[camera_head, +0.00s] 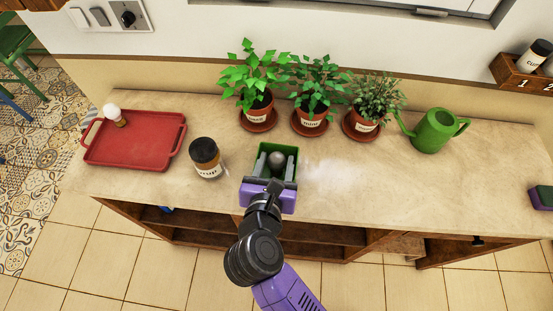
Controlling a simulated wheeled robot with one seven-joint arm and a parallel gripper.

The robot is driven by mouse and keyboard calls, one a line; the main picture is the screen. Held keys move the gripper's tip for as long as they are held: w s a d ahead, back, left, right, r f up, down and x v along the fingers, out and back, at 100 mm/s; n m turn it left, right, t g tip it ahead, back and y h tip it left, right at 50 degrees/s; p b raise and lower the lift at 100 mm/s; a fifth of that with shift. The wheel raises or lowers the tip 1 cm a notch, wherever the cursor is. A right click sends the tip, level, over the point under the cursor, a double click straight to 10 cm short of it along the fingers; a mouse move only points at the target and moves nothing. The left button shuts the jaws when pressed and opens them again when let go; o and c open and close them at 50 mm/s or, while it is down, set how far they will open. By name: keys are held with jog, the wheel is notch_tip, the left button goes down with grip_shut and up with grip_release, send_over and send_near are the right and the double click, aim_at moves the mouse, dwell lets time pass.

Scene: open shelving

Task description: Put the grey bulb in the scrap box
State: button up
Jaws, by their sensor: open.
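The grey bulb (277,158) shows within the outline of a small green box (293,150) with a dark inside, at the middle of the counter. It looks to be in the box, though its lower part is hard to make out. My gripper (275,163) is over the box, with its fingers apart to the left and right of the bulb. I cannot tell whether the fingers touch it. No label shows on the box, as my gripper hides its near side.
A red tray (106,159) with a white bulb (112,110) is at the left. A dark-lidded jar (206,159) stands left of the box. Potted plants (312,119) stand behind, and a green watering can (433,131) is to the right.

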jog(key=d+v, duration=0.1)
jog(key=v, duration=1)
jog(key=shift+a+b, duration=0.35)
jog(key=shift+a, duration=0.15)
jog(key=s+d+r+n+t+h, duration=0.25)
jog(key=d+r+n, duration=0.3)
jog(key=d, duration=0.55)
jog(key=s+d+r+n+t+h, duration=0.2)
jog(key=s+d+r+n+t, duration=0.15)
jog(key=d+n, duration=0.45)
jog(key=s+d+f+n+g+y, duration=0.2)
jog(key=s+n, duration=0.5)
jog(key=n, duration=0.4)
jog(key=s+d+f+n+g+y, duration=0.2)
jog(key=s+n, duration=0.5)
jog(key=n, duration=0.5)
notch_tip(320, 180, down, 3)
jog(key=shift+s+d+r+g+y, duration=0.1)
jog(key=shift+s+d+g+y, duration=0.25)
jog(key=shift+y, duration=0.5)
jog(key=shift+w+a+n, duration=0.15)
jog(key=shift+n, duration=0.1)
